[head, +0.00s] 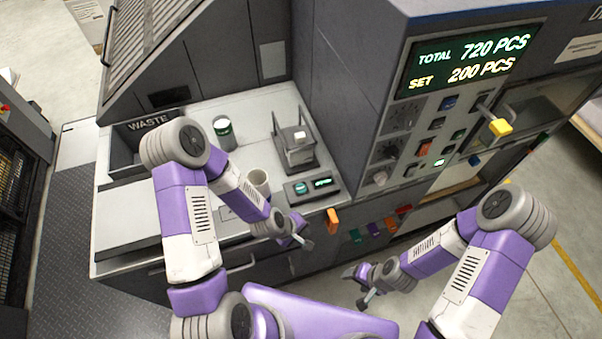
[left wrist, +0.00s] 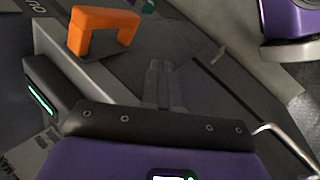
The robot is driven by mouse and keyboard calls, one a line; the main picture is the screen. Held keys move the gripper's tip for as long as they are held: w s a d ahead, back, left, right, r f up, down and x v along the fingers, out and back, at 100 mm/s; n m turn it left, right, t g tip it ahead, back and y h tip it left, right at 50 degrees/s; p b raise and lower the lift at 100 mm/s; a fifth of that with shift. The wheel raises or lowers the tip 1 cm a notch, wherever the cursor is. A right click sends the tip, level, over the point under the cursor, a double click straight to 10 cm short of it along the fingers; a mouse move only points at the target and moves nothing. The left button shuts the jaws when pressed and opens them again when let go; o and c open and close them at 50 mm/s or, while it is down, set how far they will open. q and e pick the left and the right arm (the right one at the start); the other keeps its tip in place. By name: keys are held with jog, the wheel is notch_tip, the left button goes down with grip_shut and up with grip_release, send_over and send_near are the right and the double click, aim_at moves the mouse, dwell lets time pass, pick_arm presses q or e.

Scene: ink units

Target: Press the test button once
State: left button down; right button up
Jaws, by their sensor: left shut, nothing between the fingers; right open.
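A small dark box (head: 312,187) lies on the light counter near its front edge. I cannot read a label on the button. My left gripper (head: 306,243) is shut and empty, in front of the counter edge, below and apart from the box. Its closed fingers (left wrist: 163,82) show in the left wrist view, where the button cannot be made out. My right gripper (head: 361,290) is open and empty, low in front of the cabinet.
An orange handle (head: 332,221) juts from the cabinet front beside my left gripper; it also shows in the left wrist view (left wrist: 103,30). Behind the box stands a small stand (head: 297,150). A white cup (head: 258,183) and a green-banded container (head: 224,133) stand left of it.

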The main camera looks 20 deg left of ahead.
pick_arm(q)
jog(key=w+a+r+n+t+p, duration=0.1)
jog(key=w+r+n+p, duration=0.2)
jog(key=r, duration=0.3)
jog(key=w+a+r+n+t+p, duration=0.1)
jog(key=w+r+n+p, duration=0.2)
jog(key=r, duration=0.4)
notch_tip(320, 180, up, 6)
jog(key=n+t+y+p, duration=0.1)
jog(key=n+t+p, duration=0.15)
jog(key=n, duration=0.35)
send_over(299, 190)
jog(key=b, duration=0.1)
jog(key=shift+r, duration=0.1)
pick_arm(e)
notch_tip(299, 190, up, 9)
jog(key=shift+r, duration=0.2)
pick_arm(q)
notch_tip(299, 190, down, 8)
jog(key=b, duration=0.6)
jog(key=shift+f+b, duration=0.45)
jog(key=shift+b, duration=0.1)
pick_arm(e)
notch_tip(299, 190, down, 7)
pick_arm(q)
jog(key=shift+f+b, duration=0.4)
jog(key=shift+b, duration=0.1)
pick_arm(e)
jog(key=shift+f, duration=0.55)
